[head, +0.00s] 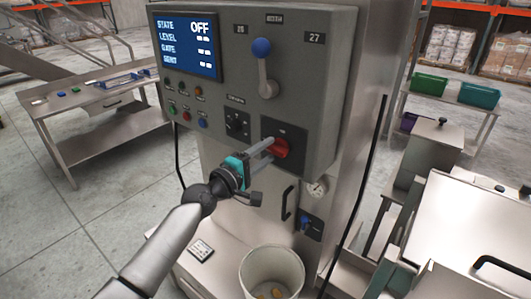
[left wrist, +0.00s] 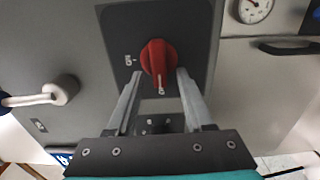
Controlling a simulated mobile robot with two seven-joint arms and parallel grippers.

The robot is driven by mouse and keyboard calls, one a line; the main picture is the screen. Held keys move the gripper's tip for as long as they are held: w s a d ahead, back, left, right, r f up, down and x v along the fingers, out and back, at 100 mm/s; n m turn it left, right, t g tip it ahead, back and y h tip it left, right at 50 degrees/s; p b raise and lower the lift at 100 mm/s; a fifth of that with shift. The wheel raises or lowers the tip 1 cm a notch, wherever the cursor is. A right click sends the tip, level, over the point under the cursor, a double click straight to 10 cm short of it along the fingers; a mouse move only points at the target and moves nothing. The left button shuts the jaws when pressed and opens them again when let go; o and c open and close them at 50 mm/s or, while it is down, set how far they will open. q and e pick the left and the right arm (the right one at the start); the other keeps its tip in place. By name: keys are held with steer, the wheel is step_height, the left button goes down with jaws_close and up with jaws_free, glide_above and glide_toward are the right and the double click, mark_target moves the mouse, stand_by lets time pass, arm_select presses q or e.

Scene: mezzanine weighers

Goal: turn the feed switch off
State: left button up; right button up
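The feed switch is a red rotary knob (head: 281,147) on a dark plate low on the grey control box (head: 335,75). In the left wrist view the knob (left wrist: 158,62) has its narrow end toward the bottom of the picture, and an ON mark shows to its left. My left gripper (head: 267,150) is at the switch, with one finger on each side of the knob. The fingers are apart, with small gaps beside the knob's narrow end; contact at its wider part is unclear. The screen (head: 187,46) reads STATE OFF. My right gripper is not in view.
A lever with a blue ball (head: 262,48) is above the switch, and a black dial (head: 237,124) is to its left. A gauge (head: 317,187) and a black door handle (head: 288,203) are below. A white bucket (head: 270,275) stands underneath. A steel table (head: 100,105) is at left.

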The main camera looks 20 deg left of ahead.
arm_select(q)
steer(key=shift+s+a+f, duration=0.1)
steer(key=shift+s+a, duration=0.1)
steer(key=shift+s, duration=0.35)
steer(key=b+v, duration=0.2)
steer(key=v, duration=1.2)
